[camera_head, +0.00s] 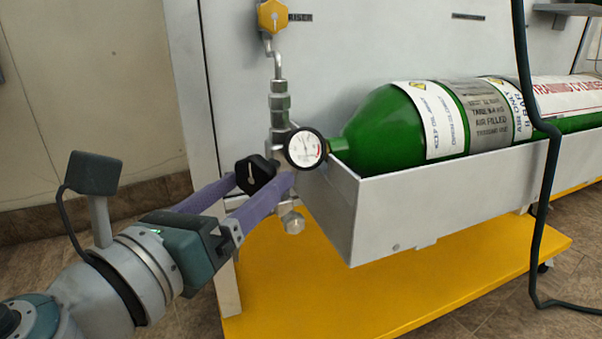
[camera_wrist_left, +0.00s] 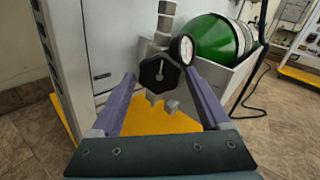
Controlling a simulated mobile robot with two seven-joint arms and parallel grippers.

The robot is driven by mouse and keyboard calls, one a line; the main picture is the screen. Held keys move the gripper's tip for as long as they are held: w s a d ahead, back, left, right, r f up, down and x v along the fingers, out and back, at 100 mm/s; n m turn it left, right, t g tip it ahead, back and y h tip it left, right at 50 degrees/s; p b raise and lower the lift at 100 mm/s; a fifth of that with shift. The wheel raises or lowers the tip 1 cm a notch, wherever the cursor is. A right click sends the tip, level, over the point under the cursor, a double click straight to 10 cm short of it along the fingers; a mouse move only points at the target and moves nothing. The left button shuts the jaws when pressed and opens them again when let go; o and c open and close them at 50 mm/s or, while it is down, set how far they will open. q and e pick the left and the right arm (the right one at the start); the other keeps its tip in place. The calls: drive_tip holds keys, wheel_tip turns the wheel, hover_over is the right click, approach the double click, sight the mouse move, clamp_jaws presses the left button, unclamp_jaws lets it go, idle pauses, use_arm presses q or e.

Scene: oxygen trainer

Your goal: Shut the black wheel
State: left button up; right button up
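The black wheel (camera_head: 255,175) is a lobed knob with a white pointer mark, on the metal valve fitting beside the gauge. In the left wrist view the wheel (camera_wrist_left: 159,72) faces me with its mark near upright. My left gripper (camera_head: 264,180) is open, with its purple fingers on either side of the wheel. In the left wrist view the left gripper (camera_wrist_left: 161,74) shows a narrow gap between each fingertip and the wheel; contact cannot be made out. My right gripper is in neither view.
A round gauge (camera_head: 305,149) sits just right of the wheel. A green cylinder (camera_head: 385,130) lies in a white tray (camera_head: 450,205) above a yellow base (camera_head: 300,300). A yellow knob (camera_head: 272,16) is above. A dark hose (camera_head: 540,200) hangs at right.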

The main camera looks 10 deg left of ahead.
use_arm(q)
drive_tip(key=shift+o, duration=0.8)
drive_tip(key=b+v, duration=0.3)
drive_tip(key=v, duration=0.7)
drive_tip(key=shift+r, duration=0.1)
